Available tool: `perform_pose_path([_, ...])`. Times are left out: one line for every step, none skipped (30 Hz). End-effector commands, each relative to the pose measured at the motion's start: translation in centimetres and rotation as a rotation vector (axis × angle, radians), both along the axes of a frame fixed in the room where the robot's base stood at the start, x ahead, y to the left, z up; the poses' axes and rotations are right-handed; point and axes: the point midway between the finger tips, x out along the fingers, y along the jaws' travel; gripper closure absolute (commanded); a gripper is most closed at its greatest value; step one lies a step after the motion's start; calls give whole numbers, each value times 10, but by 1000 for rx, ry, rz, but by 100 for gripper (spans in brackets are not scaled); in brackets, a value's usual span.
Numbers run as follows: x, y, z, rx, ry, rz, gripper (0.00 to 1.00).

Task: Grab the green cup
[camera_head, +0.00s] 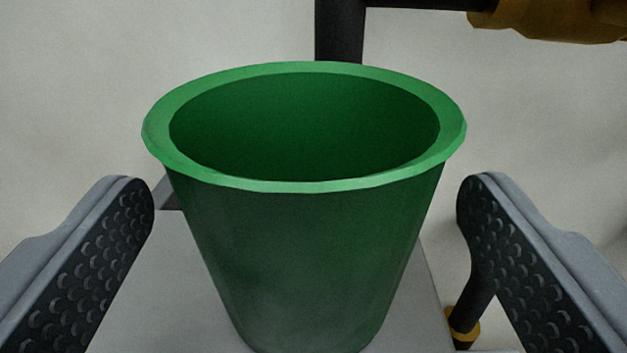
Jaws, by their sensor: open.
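The green cup (310,265) stands upright in the middle of the view, with its wide rim toward the top and its body narrowing downward. I look down into it and its visible inside is empty. My gripper (307,205) is open, with one dark padded finger on each side of the cup. Gaps show between both fingers and the cup's wall, so neither seems to touch it. The lowest edge of the cup is at or below the bottom of the picture.
The cup stands on a light grey flat surface (165,290). Behind it is a dark vertical pipe (340,30) with a horizontal pipe running right to a brass-coloured fitting (550,18). Another dark pipe with a yellow collar (463,325) shows at lower right. A pale wall or floor fills the background.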

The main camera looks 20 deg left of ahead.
Motion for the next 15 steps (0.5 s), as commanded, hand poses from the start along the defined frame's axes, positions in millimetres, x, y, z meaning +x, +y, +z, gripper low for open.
perform_pose_path([8,1,0,-1,2,0,15])
perform_pose_path([10,2,0,0,1,1,15])
perform_pose_path([13,4,0,0,1,2,15])
perform_pose_path([15,5,0,1,1,2,15])
perform_pose_path([18,5,0,1,1,2,15])
perform_pose_path([20,6,0,1,1,1,15])
perform_pose_path([22,6,0,0,1,1,15])
perform_pose_path([23,6,0,0,1,0,15])
perform_pose_path([24,6,0,0,1,-1,15])
perform_pose_path([25,6,-1,0,1,-1,15])
perform_pose_path([26,6,-1,0,1,-1,15])
perform_pose_path([26,6,-1,0,1,-1,15])
perform_pose_path([26,6,-1,0,1,-2,15])
perform_pose_path([26,6,-1,0,1,-2,15])
perform_pose_path([26,6,-1,0,1,-2,15])
